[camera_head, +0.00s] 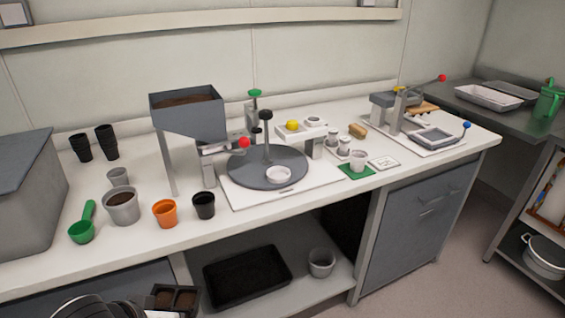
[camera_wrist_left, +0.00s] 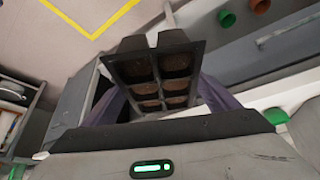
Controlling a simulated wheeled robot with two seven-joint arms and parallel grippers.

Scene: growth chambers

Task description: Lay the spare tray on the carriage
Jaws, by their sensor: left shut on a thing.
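My left gripper (camera_wrist_left: 155,100) is shut on a dark cell tray (camera_wrist_left: 155,65), whose several square cells hold brown soil. The held tray also shows at the bottom edge of the head view (camera_head: 176,299), partly cut off, below the front of the bench. At the right end of the bench stands a press with a red-knobbed lever. In front of it is a grey frame with a blue-knobbed handle, which looks like the carriage (camera_head: 437,136); no tray shows on it. My right gripper is not in view.
The white bench (camera_head: 325,195) carries a hopper (camera_head: 190,115), a round turntable (camera_head: 250,172), several pots and a green scoop (camera_head: 82,231). A black tray (camera_head: 246,277) and a grey pot (camera_head: 321,262) stand on the shelf below. White trays (camera_head: 488,97) lie on the side table.

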